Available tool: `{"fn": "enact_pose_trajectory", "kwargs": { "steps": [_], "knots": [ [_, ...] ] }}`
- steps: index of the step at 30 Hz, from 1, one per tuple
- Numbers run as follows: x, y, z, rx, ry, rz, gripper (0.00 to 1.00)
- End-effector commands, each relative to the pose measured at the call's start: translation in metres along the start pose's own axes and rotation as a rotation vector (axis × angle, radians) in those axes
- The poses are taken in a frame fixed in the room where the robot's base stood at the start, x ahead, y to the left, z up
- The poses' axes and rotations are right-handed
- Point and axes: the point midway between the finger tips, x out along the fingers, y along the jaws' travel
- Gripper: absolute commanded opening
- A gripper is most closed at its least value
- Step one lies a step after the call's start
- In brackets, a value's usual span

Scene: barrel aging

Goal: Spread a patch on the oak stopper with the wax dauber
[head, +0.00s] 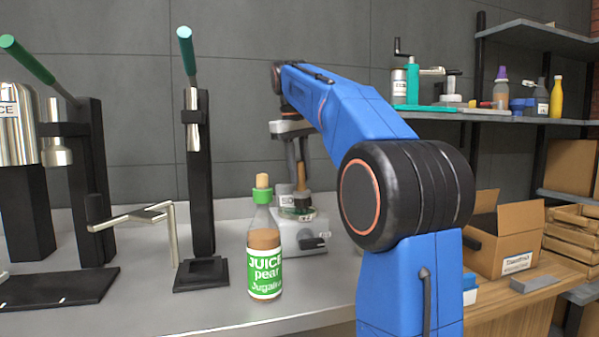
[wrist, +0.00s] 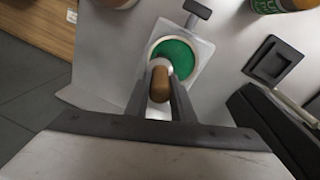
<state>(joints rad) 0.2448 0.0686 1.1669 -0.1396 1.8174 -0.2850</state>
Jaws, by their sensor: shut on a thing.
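My gripper (wrist: 158,98) points down and is shut on the brown wooden handle of the wax dauber (wrist: 159,82). The dauber also shows in the head view (head: 304,178), above the wax pot. The round pot holds a green surface (wrist: 183,50) and sits on a pale base with a dark handle. I cannot tell whether the dauber's tip touches the green. The oak stopper (head: 263,181) stands upright in the neck of a juice bottle (head: 265,255), with a green collar below it. The bottle is left of my gripper and nearer the head camera.
A black upright press with a green lever (head: 200,160) stands left of the bottle, with more equipment further left. A cardboard box (head: 506,235) sits on a wooden surface at right. Shelves (head: 520,125) hold bottles and tools. The grey counter (head: 320,305) before the bottle is clear.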

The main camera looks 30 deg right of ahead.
Motion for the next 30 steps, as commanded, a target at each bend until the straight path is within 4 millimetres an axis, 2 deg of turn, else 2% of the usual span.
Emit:
{"fn": "enact_pose_trajectory", "kwargs": {
  "steps": [30],
  "knots": [
    [0.0088, -0.0013, 0.0004, 0.000, 0.000, 0.000, 0.00]
  ]
}}
